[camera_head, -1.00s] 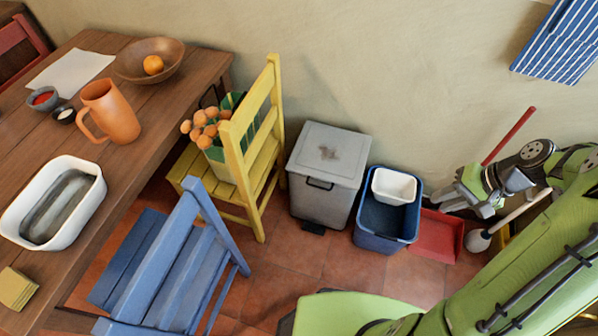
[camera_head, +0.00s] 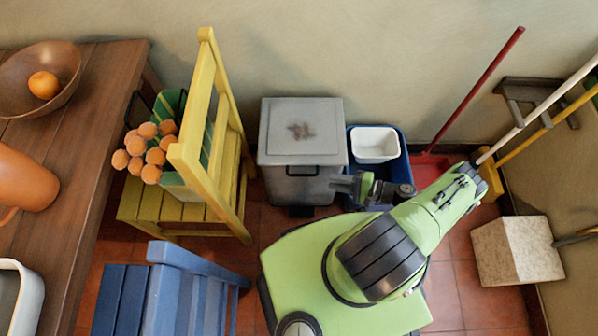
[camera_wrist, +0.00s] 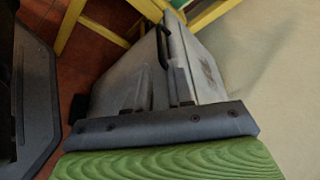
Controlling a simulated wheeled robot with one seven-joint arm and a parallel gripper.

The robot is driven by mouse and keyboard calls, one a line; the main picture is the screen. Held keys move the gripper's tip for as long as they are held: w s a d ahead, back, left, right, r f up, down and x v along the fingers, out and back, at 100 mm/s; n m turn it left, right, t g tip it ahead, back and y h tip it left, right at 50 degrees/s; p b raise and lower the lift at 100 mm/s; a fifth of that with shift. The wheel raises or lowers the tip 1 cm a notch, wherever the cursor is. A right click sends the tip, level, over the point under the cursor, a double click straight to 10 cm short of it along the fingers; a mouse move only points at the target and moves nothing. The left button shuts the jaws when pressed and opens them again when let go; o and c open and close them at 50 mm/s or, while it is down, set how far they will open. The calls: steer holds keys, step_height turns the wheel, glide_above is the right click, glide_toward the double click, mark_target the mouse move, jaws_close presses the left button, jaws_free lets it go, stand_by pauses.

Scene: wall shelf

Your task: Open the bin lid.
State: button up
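The grey bin (camera_head: 300,185) stands against the wall with its flat, stained lid (camera_head: 302,130) closed. A dark handle (camera_head: 302,171) is on the upper front, and a black pedal (camera_head: 300,211) is at the foot. My gripper (camera_head: 338,184) is at the bin's front right corner, below lid level. In the wrist view the bin (camera_wrist: 120,75), lid (camera_wrist: 200,60) and handle (camera_wrist: 162,46) lie just beyond my gripper (camera_wrist: 157,90). Its two short fingers are apart with nothing visible between them. I cannot tell whether they touch the bin.
A blue bin (camera_head: 395,170) with a white tub (camera_head: 375,145) stands right of the grey bin. A yellow chair (camera_head: 215,150) is close on its left, and a blue chair (camera_head: 185,290) is nearer.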

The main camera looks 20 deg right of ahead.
mark_target(307, 176)
steer(key=b+x, duration=0.1)
steer(key=x, duration=1.1)
jaws_close()
